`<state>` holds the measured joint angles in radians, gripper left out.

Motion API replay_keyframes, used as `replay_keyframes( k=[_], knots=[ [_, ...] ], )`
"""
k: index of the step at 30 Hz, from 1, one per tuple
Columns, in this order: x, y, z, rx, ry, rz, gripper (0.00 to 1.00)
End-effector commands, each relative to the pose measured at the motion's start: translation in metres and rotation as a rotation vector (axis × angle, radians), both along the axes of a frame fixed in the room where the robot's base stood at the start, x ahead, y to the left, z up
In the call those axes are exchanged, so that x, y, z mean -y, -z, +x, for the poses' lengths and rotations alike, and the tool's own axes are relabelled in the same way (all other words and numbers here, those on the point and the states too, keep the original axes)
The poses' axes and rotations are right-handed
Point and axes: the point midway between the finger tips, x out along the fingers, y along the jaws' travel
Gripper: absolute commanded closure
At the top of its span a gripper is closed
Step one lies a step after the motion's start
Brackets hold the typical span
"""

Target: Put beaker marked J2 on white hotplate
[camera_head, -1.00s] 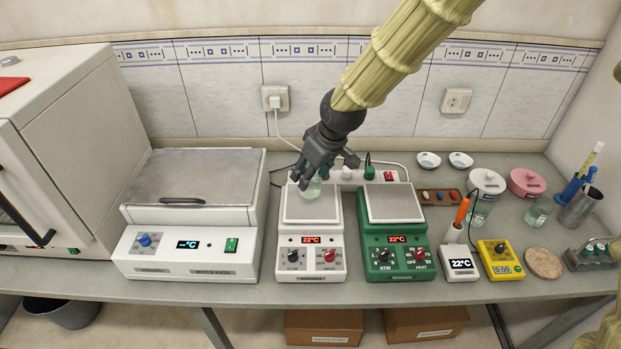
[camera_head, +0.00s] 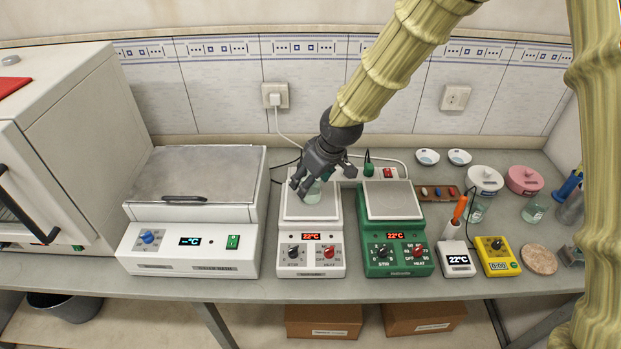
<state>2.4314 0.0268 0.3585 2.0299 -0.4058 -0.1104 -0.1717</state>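The white hotplate (camera_head: 312,245) stands on the bench with its pale top plate (camera_head: 297,211) facing up; its display reads 22°C. My gripper (camera_head: 308,190) is over that top plate, pointing down. A small clear beaker with a greenish tint (camera_head: 313,193) is between or just beside its fingers, over the plate. The fingers partly hide it and its marking cannot be read. I cannot tell whether the beaker's base touches the plate or whether the fingers are clamped on it.
A green hotplate (camera_head: 396,250) stands close on the right, and a white lidded bath (camera_head: 190,245) on the left. A power strip (camera_head: 352,174) lies behind. Other beakers (camera_head: 535,211), a thermometer unit (camera_head: 457,259) and a yellow timer (camera_head: 498,257) fill the right side.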

Motion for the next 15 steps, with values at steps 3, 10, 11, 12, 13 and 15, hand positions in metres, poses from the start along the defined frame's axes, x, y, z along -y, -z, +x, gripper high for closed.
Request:
replay_keyframes(
  k=[3, 10, 11, 12, 13, 15],
  knots=[
    [0.000, 0.000, 0.000, 0.000, 0.000, 0.000, 0.28],
    [0.000, -0.002, 0.000, 0.000, 0.000, 0.000, 0.28],
    [0.000, -0.003, 0.000, 0.001, 0.000, 0.001, 0.28],
    [0.000, -0.004, 0.000, 0.001, 0.000, 0.001, 0.28],
    [0.001, -0.005, 0.000, 0.000, 0.001, 0.001, 0.28],
    [0.002, -0.010, -0.002, 0.002, 0.001, 0.001, 0.28]
  ],
)
